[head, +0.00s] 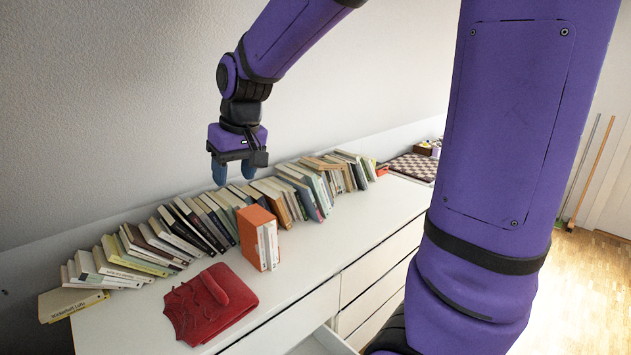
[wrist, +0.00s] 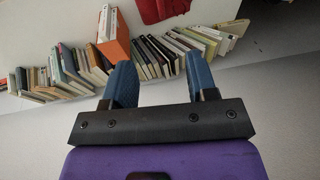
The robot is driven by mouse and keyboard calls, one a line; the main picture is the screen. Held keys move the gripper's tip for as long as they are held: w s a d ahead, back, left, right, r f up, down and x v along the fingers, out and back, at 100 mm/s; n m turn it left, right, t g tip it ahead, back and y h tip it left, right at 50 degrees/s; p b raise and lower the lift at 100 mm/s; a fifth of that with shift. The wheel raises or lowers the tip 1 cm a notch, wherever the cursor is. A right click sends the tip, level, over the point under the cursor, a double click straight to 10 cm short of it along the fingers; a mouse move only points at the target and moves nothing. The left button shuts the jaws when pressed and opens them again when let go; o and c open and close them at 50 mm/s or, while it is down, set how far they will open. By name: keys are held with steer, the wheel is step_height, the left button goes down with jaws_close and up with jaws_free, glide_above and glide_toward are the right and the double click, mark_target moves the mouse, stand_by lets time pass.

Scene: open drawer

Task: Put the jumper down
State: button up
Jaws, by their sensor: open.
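The red jumper (head: 210,303) lies folded on the white dresser top, near its front edge at the left, in the head view. It also shows at the top of the wrist view (wrist: 163,8), partly cut off by the frame. My gripper (head: 234,174) is open and empty, with its blue fingers apart. It hangs above the row of books at the back of the dresser, well apart from the jumper, up and to the right of it in the head view. In the wrist view nothing is between the fingers (wrist: 163,85).
A long row of leaning books (head: 170,237) lines the dresser's back by the wall. An orange-covered group of books (head: 257,238) stands right of the jumper. A chequered board (head: 415,167) lies at the far right. A drawer (head: 322,343) is open at the front. Bare dresser top (head: 335,231) lies right of the orange books.

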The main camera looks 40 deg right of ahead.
steer(key=s+r+t, duration=0.1)
steer(key=s+r, duration=0.1)
steer(key=s, duration=0.8)
steer(key=s+d+r+t+h, duration=0.1)
steer(key=s+r, duration=0.1)
steer(key=s, duration=0.9)
steer(key=shift+s+d+r, duration=0.2)
steer(key=shift+d+r, duration=0.05)
